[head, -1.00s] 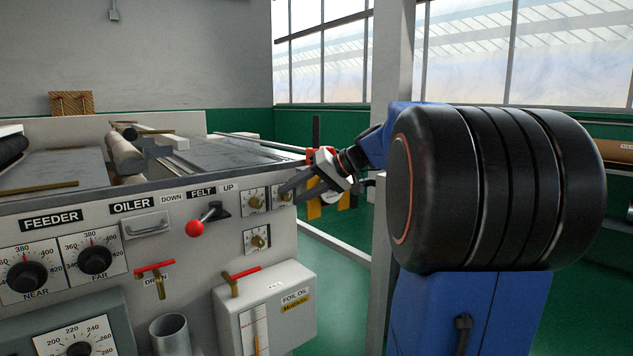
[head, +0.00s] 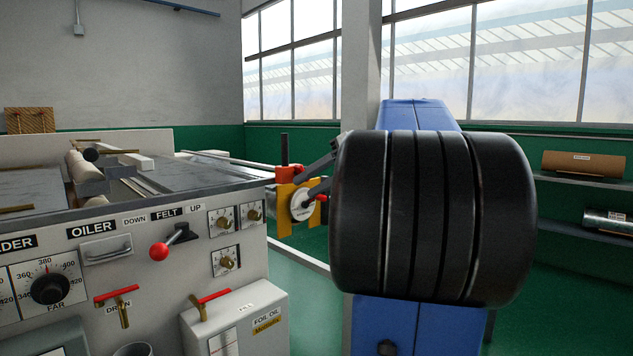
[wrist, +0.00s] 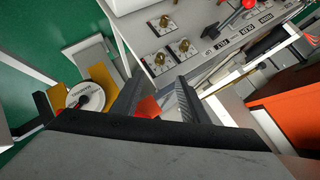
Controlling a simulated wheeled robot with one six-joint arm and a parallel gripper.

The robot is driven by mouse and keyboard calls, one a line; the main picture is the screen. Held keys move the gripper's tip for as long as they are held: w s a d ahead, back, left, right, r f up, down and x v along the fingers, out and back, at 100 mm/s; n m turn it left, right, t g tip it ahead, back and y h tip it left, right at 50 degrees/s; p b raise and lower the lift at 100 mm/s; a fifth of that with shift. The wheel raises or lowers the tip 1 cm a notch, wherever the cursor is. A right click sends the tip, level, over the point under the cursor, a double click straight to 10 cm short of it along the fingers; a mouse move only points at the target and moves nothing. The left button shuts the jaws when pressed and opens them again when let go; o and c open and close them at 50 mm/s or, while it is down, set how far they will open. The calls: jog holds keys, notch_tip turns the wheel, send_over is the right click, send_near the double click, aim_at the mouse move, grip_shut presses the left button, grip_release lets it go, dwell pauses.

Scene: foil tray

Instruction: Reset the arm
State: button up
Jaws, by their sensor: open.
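In the head view my gripper (head: 312,180) shows only in part, with its dark fingers poking out left of my large black arm joint, which hides the rest. The fingers lie in line with a yellow bracket (head: 285,212) and a white disc (head: 302,205) beyond the machine's right end; whether they touch cannot be told. In the wrist view my gripper (wrist: 158,90) has its two ridged fingers spread apart, with nothing held between them. A small red patch shows between the fingers lower down.
The grey machine (head: 130,265) fills the left, with a red-knobbed felt lever (head: 160,250), dials and a foil oil box (head: 240,318) on its front. Shelves (head: 590,232) with rolls stand at the right. Green floor is open between machine and shelves.

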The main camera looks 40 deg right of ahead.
jog(key=shift+s+d+r, duration=0.3)
jog(key=shift+s+r, duration=0.1)
jog(key=shift+s, duration=0.05)
dwell(0.4)
